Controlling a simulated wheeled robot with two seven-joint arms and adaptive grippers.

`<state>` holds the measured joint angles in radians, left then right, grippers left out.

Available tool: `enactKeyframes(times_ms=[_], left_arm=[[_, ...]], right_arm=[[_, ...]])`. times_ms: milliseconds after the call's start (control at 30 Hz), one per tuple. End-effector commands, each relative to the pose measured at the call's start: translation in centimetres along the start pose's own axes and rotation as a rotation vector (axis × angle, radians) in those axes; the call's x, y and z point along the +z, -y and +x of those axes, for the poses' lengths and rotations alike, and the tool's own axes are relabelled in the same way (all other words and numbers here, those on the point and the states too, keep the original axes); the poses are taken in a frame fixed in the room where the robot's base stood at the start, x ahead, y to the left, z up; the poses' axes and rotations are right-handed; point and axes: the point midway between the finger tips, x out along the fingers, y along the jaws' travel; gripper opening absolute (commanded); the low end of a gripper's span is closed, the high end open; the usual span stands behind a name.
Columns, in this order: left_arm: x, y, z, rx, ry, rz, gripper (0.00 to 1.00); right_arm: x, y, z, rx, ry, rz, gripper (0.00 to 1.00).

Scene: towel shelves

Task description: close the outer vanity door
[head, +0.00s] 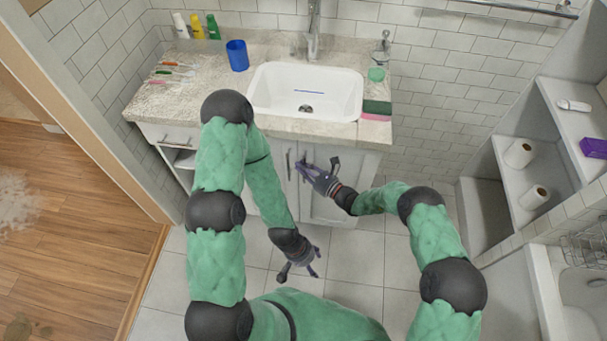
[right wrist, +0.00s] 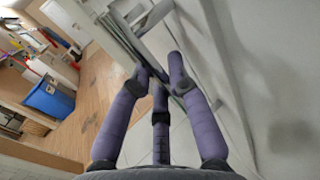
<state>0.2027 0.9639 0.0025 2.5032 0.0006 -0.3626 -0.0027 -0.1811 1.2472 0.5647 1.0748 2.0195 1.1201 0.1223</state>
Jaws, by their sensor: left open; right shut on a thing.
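The white vanity (head: 346,200) stands under the stone counter, with two upright bar handles near the middle of its front. My right gripper (head: 312,172) is at the right-hand handle, in front of the right vanity door (head: 330,208). In the right wrist view its purple fingers (right wrist: 163,85) are closed around a thin grey handle (right wrist: 184,86), beside a pale panel (right wrist: 270,70). My fingers partly hide the handle, and I cannot tell how far the door stands open. My left gripper (head: 299,268) is open and empty, low over the floor in front of the vanity.
A sink (head: 270,95), blue cup (head: 237,55), bottles and sponges are on the counter. An open shelf (head: 184,160) is at the vanity's left. Shelves with rolls (head: 520,153) and a tub (head: 545,290) stand at right. Tiled floor (head: 355,260) in front is clear.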

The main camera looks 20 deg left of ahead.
Motion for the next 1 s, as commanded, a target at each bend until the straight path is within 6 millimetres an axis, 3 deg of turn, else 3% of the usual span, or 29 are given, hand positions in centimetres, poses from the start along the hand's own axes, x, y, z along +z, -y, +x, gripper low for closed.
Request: enactKeyframes(times_ms=[467, 500, 567, 1000], left_arm=[[-0.01, 0.04, 0.12, 0.000, 0.000, 0.000, 0.63], [-0.01, 0.04, 0.12, 0.000, 0.000, 0.000, 0.63], [0.00, 0.05, 0.12, 0.000, 0.000, 0.000, 0.63], [-0.02, 0.04, 0.12, 0.000, 0.000, 0.000, 0.63]], right_arm=[[0.23, 0.66, 0.39, -0.006, 0.000, -0.004, 0.00], [0.25, 0.70, 0.39, -0.007, 0.000, -0.005, 0.29], [0.28, 0.72, 0.38, -0.007, 0.001, -0.005, 0.44], [0.20, 0.58, 0.19, -0.005, 0.001, -0.003, 0.44]])
